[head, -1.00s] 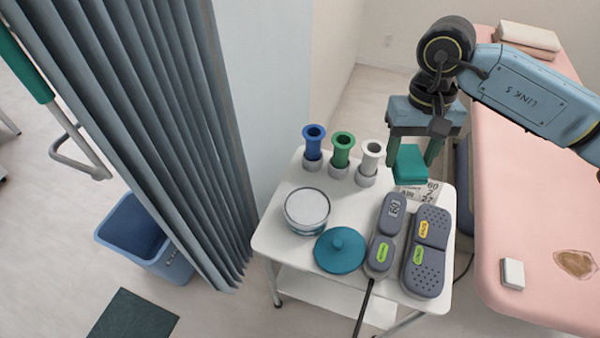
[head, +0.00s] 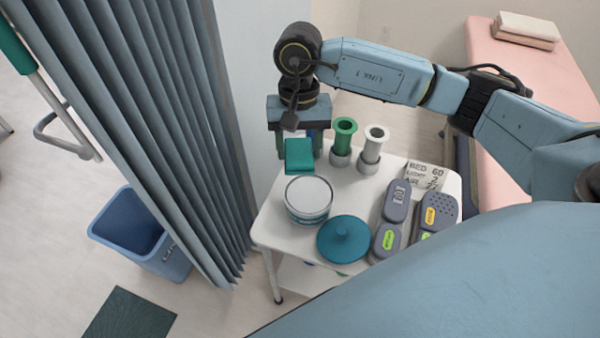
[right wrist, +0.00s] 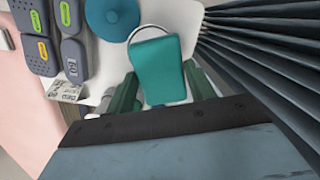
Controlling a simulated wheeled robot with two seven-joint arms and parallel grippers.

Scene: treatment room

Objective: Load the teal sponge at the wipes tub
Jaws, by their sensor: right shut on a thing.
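The teal sponge (head: 299,156) is a small block held between the green fingers of my right gripper (head: 300,148). The right gripper is shut on it, above the back left of the cart. The wipes tub (head: 308,214) is round, with a pale top and a teal lower band. In the head view it stands just in front of and below the sponge. In the right wrist view the sponge (right wrist: 158,68) covers most of the tub, and only part of its rim (right wrist: 150,30) shows. A round teal lid (head: 343,240) lies beside the tub. My left gripper is not in view.
The white cart (head: 272,232) also bears a green holder (head: 342,140), a white holder (head: 373,148), a printed card (head: 426,175) and grey handsets (head: 392,210). A blue one is mostly hidden behind my gripper. A curtain (head: 150,130) hangs close left; a blue bin (head: 140,235) stands below.

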